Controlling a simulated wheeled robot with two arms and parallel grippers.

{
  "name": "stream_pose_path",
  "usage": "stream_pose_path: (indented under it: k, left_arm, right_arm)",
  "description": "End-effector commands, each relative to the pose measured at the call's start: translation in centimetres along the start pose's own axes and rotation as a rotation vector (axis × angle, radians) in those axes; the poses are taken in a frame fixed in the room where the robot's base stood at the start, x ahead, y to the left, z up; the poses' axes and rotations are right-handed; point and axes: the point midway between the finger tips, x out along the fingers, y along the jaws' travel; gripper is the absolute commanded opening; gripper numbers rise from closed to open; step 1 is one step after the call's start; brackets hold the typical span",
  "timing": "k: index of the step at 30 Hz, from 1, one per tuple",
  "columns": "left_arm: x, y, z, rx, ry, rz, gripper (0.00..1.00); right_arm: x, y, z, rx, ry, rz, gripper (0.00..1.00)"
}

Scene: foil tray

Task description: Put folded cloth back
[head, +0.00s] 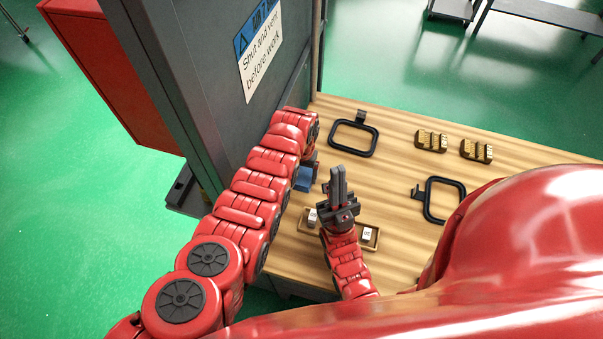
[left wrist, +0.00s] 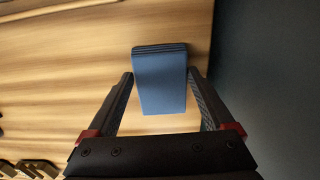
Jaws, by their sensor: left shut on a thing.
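The folded cloth (left wrist: 160,85) is a blue, layered block. In the left wrist view it sits between the two fingers of my left gripper (left wrist: 160,74), which is shut on it. In the head view the cloth (head: 304,181) shows as a small blue patch beside the grey cabinet, partly hidden by my left arm. Wooden table top shows around the cloth in the wrist view; I cannot tell if the cloth touches it. My right gripper (head: 338,182) is to the right of the cloth, above the table, with its fingers together and nothing visible between them.
The tall grey cabinet (head: 215,110) with a warning sign stands close on the left. The wooden table (head: 400,165) holds two black frames (head: 353,138) (head: 442,200), two brass-coloured blocks (head: 431,140) (head: 476,151) and a shallow tray (head: 370,246) with small labelled pieces under my right arm.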

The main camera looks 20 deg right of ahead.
Motion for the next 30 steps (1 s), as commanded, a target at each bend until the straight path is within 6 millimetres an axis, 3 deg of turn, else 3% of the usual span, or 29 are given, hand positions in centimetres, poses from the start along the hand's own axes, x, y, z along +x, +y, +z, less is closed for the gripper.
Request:
stream_pose_path:
  k: [5, 6, 8, 20, 30]
  left_arm:
    - [0.5, 0.0, 0.0, 0.0, 0.0, 0.0, 0.42]
    - [0.4, 0.0, 0.0, 0.001, 0.0, 0.0, 0.9]
    - [0.3, 0.0, 0.0, 0.0, 0.0, 0.0, 1.0]
    - [-0.2, 0.0, -0.1, 0.0, 0.002, 0.0, 1.0]
    - [-3.0, 0.0, -0.1, 0.0, 0.005, 0.0, 1.0]
  right_arm:
    - [-0.5, 0.0, 0.1, 0.0, 0.0, 0.0, 0.0]
    - [-0.4, 0.0, 0.1, 0.0, 0.0, 0.0, 0.0]
    - [-0.3, 0.0, 0.1, 0.0, 0.0, 0.0, 0.0]
    - [-0.1, 0.0, 0.0, 0.0, 0.0, 0.0, 0.0]
    - [-0.7, 0.0, 0.1, 0.0, 0.0, 0.0, 0.0]
